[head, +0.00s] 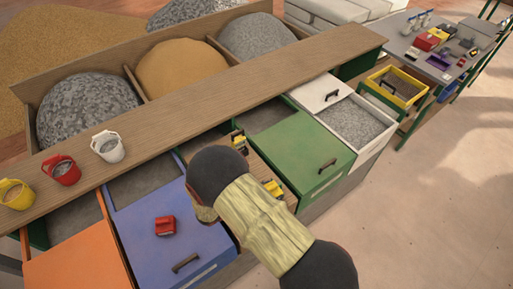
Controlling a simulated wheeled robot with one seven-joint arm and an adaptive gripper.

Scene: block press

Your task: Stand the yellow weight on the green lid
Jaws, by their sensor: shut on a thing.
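The green lid (305,155) lies right of centre, with a dark handle near its front edge and nothing standing on it.
A red weight (165,225) stands on the blue lid (175,245). Yellow (16,194), red (61,170) and white (107,147) buckets stand on the wooden ledge (190,105). An open white drawer of gravel (352,122) lies right of the green lid. The floor at right is clear.

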